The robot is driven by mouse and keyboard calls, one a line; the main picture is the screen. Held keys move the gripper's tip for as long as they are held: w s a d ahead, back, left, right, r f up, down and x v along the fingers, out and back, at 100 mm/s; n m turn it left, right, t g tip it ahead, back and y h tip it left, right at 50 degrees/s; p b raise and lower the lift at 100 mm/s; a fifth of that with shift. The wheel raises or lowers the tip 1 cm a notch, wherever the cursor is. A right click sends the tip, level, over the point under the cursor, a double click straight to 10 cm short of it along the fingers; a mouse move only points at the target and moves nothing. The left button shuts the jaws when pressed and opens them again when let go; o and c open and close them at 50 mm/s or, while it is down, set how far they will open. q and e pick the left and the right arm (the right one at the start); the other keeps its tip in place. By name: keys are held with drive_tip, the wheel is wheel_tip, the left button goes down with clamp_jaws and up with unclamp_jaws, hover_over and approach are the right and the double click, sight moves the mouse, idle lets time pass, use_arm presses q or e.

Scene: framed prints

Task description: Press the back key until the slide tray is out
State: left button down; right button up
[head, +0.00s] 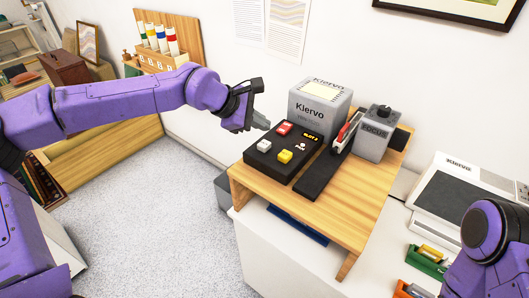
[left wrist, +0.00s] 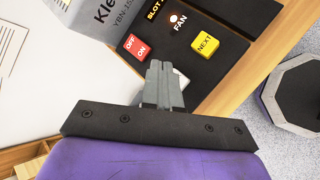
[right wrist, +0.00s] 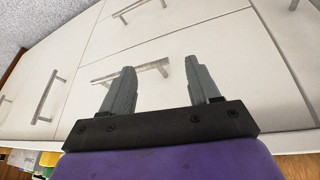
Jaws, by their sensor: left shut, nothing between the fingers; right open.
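The grey Klervo projector (head: 318,105) stands on a wooden stand. Its black key panel (head: 276,166) has a red OFF/ON key (head: 285,128), a yellow NEXT key (head: 285,156), a white key (head: 264,145), a fan light and an orange SLOT display (head: 310,136). A long black bar (head: 322,174), perhaps the slide tray or its track, runs forward beside the panel. My left gripper (head: 262,123) is shut and empty near the panel's left edge, close to the white key. In the left wrist view its fingertips (left wrist: 163,75) mostly hide the white key (left wrist: 183,78); contact cannot be told. My right gripper (right wrist: 160,78) is open and empty before white drawers.
A grey FOCUS box (head: 375,135) stands right of the projector, with a red and white piece (head: 348,130) beside it. The wooden stand (head: 350,220) has bare room in front. Another Klervo device (head: 465,190) and small coloured trays (head: 428,260) are at the right.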

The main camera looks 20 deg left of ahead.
sight(261, 144)
use_arm(q)
wheel_tip(261, 144, down, 3)
drive_tip(key=shift+w+r, duration=0.15)
drive_tip(key=shift+b, duration=0.3)
use_arm(e)
drive_tip(key=shift+f, duration=0.75)
idle(0.9)
use_arm(q)
drive_tip(key=shift+f, duration=0.5)
